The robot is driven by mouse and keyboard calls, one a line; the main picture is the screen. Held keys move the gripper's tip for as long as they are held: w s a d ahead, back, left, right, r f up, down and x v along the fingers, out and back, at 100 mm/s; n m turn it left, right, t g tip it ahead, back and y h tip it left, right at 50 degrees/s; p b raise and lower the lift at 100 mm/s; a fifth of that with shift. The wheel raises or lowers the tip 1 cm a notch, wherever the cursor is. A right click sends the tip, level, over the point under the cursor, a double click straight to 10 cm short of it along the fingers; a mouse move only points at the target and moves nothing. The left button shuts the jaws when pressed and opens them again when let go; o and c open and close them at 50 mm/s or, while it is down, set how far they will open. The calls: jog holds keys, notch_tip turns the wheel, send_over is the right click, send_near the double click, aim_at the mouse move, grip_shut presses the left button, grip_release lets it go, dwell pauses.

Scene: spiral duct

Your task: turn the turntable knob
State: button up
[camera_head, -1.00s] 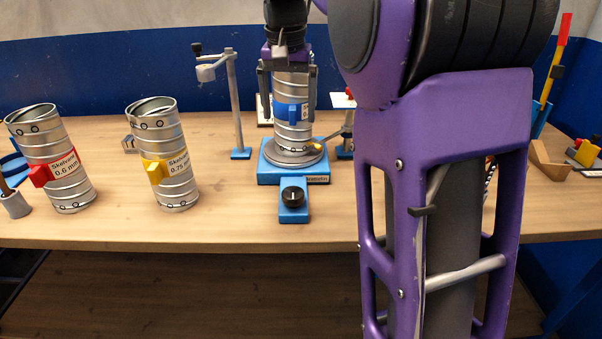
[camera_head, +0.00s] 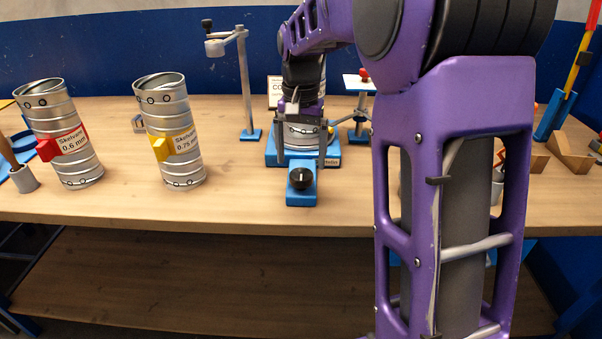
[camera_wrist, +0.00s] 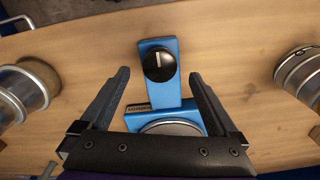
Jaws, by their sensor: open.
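The black turntable knob (camera_head: 301,178) sits on a blue arm at the front of the blue turntable base (camera_head: 331,158). In the wrist view the knob (camera_wrist: 159,65) shows a white pointer line and lies ahead of the fingers, midway between them. My gripper (camera_wrist: 162,80) is open, with a dark finger on each side of the blue arm. In the head view my gripper (camera_head: 302,150) hangs over the turntable, its fingers pointing down behind the knob. A silver spiral duct on the turntable (camera_head: 300,134) is mostly hidden by my gripper.
Two silver ducts, one with a red clamp (camera_head: 66,140) and one with a yellow clamp (camera_head: 168,135), stand left on the wooden table (camera_head: 235,205). A grey stand (camera_head: 245,85) is behind left, a red-topped stand (camera_head: 360,105) behind right. Table around the knob is clear.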

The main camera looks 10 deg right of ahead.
aim_at(301, 174)
jog(key=shift+f, duration=2)
jog(key=c, duration=1.4)
jog(key=shift+r+n, duration=0.1)
jog(key=shift+n, duration=0.2)
